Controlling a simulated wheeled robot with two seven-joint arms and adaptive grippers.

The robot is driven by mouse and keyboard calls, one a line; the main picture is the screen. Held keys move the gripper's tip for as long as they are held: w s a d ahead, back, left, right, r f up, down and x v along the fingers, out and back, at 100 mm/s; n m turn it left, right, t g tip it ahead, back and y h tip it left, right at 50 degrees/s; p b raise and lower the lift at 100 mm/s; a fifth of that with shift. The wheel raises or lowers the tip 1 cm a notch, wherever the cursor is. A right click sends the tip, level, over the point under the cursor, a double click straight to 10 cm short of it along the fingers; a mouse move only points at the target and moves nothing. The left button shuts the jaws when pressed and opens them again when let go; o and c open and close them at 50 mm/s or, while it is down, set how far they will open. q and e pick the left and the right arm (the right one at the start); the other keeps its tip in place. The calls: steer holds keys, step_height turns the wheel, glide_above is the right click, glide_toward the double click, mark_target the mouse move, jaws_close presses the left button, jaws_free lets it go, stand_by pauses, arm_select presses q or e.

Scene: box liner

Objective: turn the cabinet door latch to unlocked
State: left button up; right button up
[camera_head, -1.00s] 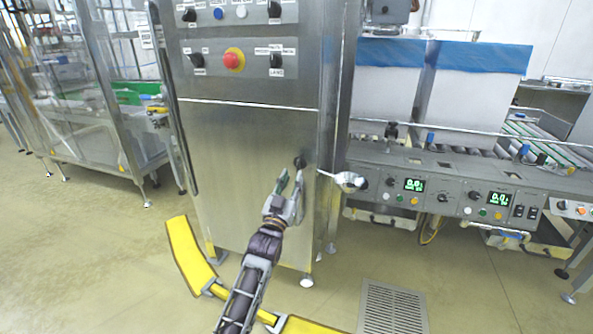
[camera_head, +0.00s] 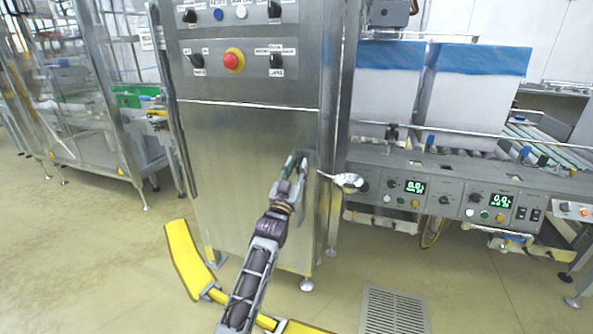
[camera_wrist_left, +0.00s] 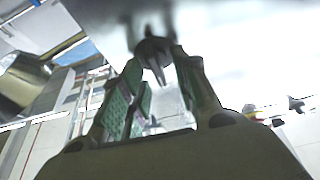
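The grey metal cabinet door (camera_head: 240,150) stands in front of me in the head view. The latch (camera_wrist_left: 153,52) is a small dark round knob with a narrow pointed part, seen at the fingertips in the left wrist view. In the head view my fingers mostly hide it. My left gripper (camera_head: 296,162) is at the door's right side, its fingertips at the latch. In the wrist view its green-padded fingers (camera_wrist_left: 158,65) stand apart, one on each side of the latch. I cannot tell whether they touch it. My right gripper is out of view.
A control panel with a red emergency button (camera_head: 233,61) is above the door. A conveyor console (camera_head: 450,190) stands to the right. A yellow floor rail (camera_head: 188,258) runs below.

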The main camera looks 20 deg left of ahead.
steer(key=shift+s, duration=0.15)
arm_select(q)
jaws_close()
steer(key=shift+r, duration=0.1)
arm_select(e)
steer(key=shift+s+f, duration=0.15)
